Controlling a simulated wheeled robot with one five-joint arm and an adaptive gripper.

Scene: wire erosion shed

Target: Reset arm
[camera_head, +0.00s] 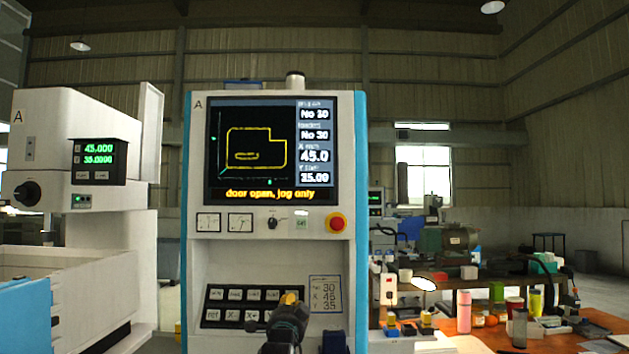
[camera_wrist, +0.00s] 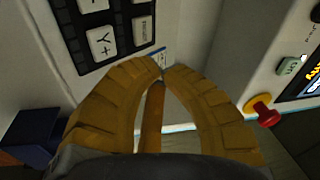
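My gripper (camera_head: 289,299) is in front of the keypad (camera_head: 232,305) on the control console (camera_head: 203,265), covering some lower keys. In the wrist view its two yellow fingers (camera_wrist: 161,74) curve together and their tips meet, with no held object visible. The same keypad (camera_wrist: 100,40) is ahead and to the left there, with a "Y+" key in view. I cannot tell whether the fingertips touch the console.
The console has a red stop button (camera_head: 336,222), a green button (camera_head: 301,223) and a lit screen (camera_head: 250,150) reading "door open, jog only". A white machine (camera_head: 85,225) stands at left. A cluttered orange workbench (camera_head: 480,338) is at right.

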